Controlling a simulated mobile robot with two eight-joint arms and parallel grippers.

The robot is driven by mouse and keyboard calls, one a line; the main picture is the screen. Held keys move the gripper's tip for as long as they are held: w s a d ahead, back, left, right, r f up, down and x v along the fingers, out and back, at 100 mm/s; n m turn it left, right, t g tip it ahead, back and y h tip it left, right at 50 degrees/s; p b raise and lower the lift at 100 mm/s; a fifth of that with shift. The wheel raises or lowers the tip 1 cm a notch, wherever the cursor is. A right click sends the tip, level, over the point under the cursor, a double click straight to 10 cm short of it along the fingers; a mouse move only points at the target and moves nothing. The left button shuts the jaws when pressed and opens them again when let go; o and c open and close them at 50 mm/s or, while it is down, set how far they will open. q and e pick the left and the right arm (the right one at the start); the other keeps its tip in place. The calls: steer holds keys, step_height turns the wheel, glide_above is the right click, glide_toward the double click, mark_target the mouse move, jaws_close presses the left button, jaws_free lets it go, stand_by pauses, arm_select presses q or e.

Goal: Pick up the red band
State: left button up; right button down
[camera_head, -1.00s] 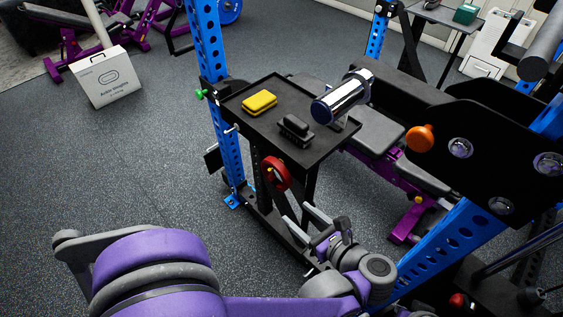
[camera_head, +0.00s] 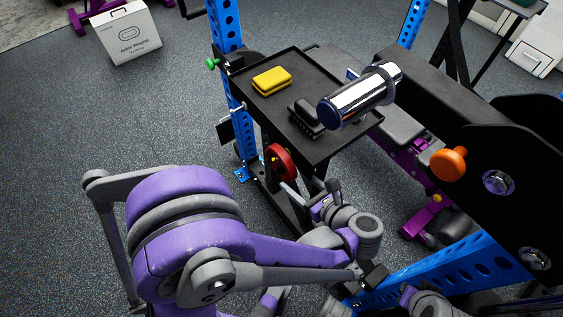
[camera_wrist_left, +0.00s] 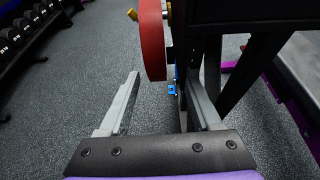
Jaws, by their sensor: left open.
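The red band (camera_head: 287,163) is a thick loop hanging below the black tray, close to the blue upright. In the left wrist view the red band (camera_wrist_left: 152,42) is seen nearly edge-on, upright, at the top middle. My left gripper (camera_head: 308,189) is open and just below and to the right of the band in the head view. In the wrist view the fingers of the left gripper (camera_wrist_left: 162,78) point toward the band, which lies just beyond the tips, between their lines. Nothing is between the fingers. I cannot make out my right gripper.
A blue upright (camera_head: 240,125) stands left of the band. Blue rack beams stand to the right.

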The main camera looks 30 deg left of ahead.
arm_select(q)
steer(key=b+x, duration=0.1)
steer(key=x, duration=0.3)
steer(key=shift+a+f, duration=0.3)
jaws_close()
